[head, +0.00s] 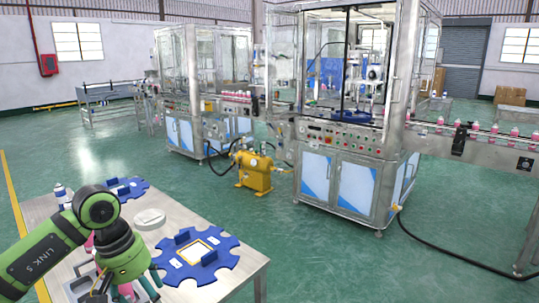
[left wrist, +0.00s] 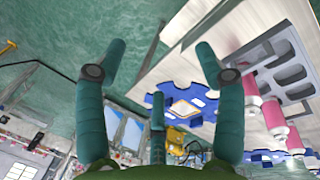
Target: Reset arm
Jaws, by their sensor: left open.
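My left arm, green and dark, reaches in from the left in the head view and bends down over the table (head: 228,283). My left gripper shows its teal fingers spread wide in the left wrist view (left wrist: 160,62), open with nothing between them. In the head view the gripper is low at the left, partly cut off by the lower edge. Pink bottles (left wrist: 272,114) and a grey tray with cut-outs (left wrist: 285,72) lie to the right of the fingers in the wrist view, apart from them. My right gripper is not in view.
A blue notched plate (head: 225,262) lies on the table, with a smaller blue plate (head: 130,188) and a clear round dish (head: 150,218) behind it. A yellow pump unit (head: 256,175) and a glazed machine (head: 338,185) stand beyond, with green floor between.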

